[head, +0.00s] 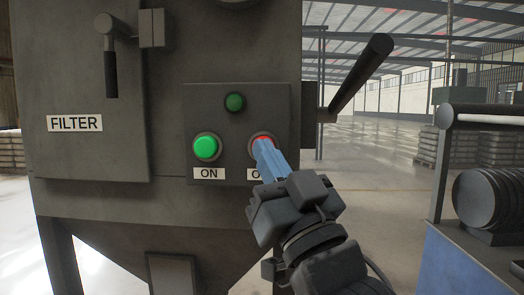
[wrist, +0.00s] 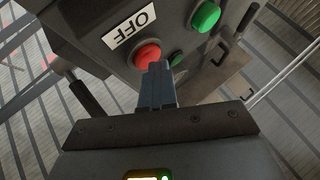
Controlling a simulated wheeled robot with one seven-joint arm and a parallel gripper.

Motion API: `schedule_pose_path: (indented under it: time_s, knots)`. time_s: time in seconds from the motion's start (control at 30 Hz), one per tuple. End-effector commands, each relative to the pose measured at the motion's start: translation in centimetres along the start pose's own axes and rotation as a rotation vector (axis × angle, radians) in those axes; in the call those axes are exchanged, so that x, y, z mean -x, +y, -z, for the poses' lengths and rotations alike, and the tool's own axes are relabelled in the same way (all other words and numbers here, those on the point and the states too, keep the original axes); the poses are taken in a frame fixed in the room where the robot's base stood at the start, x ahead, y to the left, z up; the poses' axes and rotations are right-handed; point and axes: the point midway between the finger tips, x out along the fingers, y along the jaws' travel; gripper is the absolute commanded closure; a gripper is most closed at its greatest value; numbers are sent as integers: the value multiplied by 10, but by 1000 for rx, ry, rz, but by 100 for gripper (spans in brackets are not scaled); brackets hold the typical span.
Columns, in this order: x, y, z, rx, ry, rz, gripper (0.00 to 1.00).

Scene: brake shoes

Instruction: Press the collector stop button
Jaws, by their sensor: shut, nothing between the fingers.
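The red stop button (head: 262,138) sits on the right of the grey control panel (head: 270,100), above a label partly hidden by my gripper. In the wrist view the red button (wrist: 147,55) shows beside the white OFF label (wrist: 129,30). My gripper (head: 262,146) is shut and empty, its blue fingers pointing at the red button and covering its lower part. In the wrist view the fingertips (wrist: 157,68) overlap the button's edge. I cannot tell whether they touch it or stop just short.
A green ON button (head: 206,147) is left of the red one, with a small dark green lamp (head: 235,102) above. A black lever (head: 362,75) sticks out right of the panel. A filter door (head: 85,90) with a handle is at left. A blue machine (head: 470,260) stands at right.

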Motion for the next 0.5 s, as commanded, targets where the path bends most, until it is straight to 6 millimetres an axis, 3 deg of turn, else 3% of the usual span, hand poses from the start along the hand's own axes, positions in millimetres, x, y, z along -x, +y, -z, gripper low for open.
schedule_pose_path:
  time_s: [0.23, 0.5]
  knots:
    - [3, 0, 0, 0, -4, -3, 100]
    - [19, -14, 13, -2, -1, -1, 100]
